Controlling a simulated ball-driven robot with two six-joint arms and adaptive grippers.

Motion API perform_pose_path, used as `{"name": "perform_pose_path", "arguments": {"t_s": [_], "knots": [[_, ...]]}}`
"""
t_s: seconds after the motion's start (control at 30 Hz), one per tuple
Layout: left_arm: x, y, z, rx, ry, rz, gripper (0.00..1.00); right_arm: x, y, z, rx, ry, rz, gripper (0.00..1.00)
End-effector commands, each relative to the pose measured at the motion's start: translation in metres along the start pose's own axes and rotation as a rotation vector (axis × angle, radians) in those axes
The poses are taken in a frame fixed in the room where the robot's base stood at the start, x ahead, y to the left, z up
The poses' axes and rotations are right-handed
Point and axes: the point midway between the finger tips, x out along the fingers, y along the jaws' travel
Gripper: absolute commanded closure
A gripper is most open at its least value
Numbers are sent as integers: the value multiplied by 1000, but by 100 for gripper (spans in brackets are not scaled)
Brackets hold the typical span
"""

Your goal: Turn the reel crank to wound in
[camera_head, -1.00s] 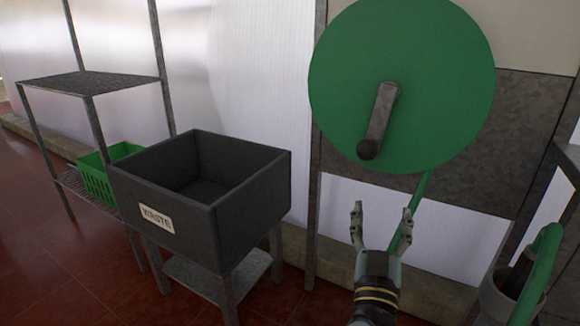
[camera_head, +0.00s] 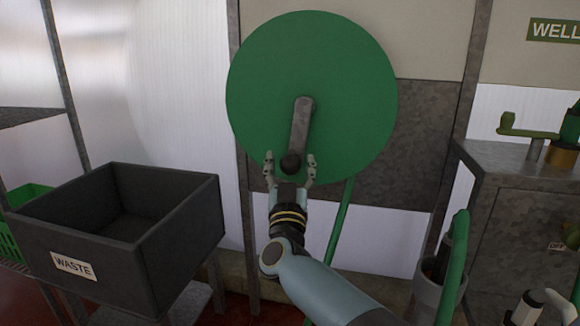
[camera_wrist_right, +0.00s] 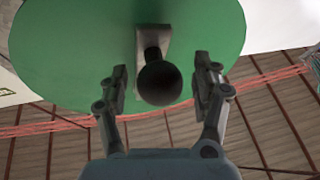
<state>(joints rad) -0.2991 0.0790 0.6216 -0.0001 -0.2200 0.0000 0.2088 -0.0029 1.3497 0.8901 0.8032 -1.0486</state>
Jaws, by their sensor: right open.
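The reel is a large green disc (camera_head: 350,90) mounted upright on a grey panel. Its grey crank arm (camera_head: 301,122) runs from the hub downward and slightly left to a dark round knob (camera_head: 291,163). My right gripper (camera_head: 290,166) is open at the knob, one finger on each side. In the right wrist view the knob (camera_wrist_right: 160,83) sits between the two open fingers (camera_wrist_right: 163,88), with gaps showing on both sides. A green hose (camera_head: 340,220) hangs below the reel. My left gripper is out of view.
A dark bin labelled WASTE (camera_head: 130,222) stands at the left, with a green basket (camera_head: 22,215) beyond it. At the right are a grey cabinet (camera_head: 510,200) with a green lever (camera_head: 525,133), and a grey holder (camera_head: 437,290) with green hose.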

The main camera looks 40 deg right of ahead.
Motion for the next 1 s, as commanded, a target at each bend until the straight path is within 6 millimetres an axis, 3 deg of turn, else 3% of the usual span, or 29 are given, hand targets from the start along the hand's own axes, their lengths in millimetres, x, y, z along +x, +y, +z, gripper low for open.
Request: {"name": "perform_pose_path", "arguments": {"t_s": [0.23, 0.73, 1.0], "knots": [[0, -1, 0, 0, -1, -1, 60, 1, 0, 0, 0, 0, 0, 34], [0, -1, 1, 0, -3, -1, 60, 0, 0, 0, 0, 0, 0, 100], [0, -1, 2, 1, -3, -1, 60, 0, -1, 0, 3, 0, 1, 100]]}}
